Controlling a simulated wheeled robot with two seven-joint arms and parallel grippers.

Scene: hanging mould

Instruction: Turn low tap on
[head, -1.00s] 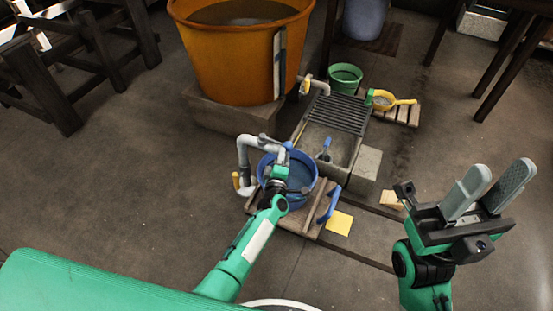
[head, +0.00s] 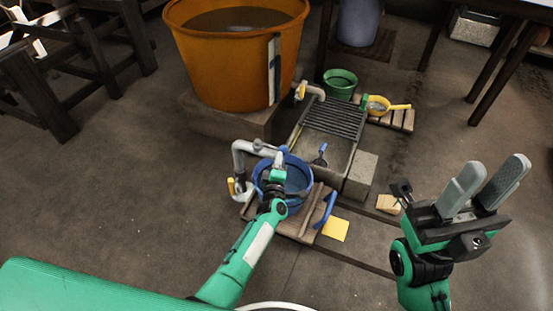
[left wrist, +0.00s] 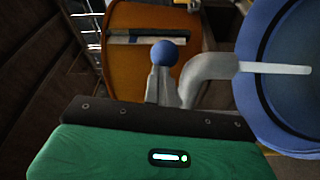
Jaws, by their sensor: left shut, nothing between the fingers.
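The low tap is on a grey pipe (head: 239,160) that bends over the blue tub (head: 299,202) in the middle of the head view. My left gripper (head: 280,156) is shut and empty, at the pipe's outlet end above the tub. Its fingertips are small and partly hidden, so contact with the tap is unclear. My right gripper (head: 484,188) is open and empty, raised at the right.
A large orange tub (head: 235,65) stands on a block behind the pipe. A stone sink (head: 328,150) with a dark rack adjoins the blue tub.

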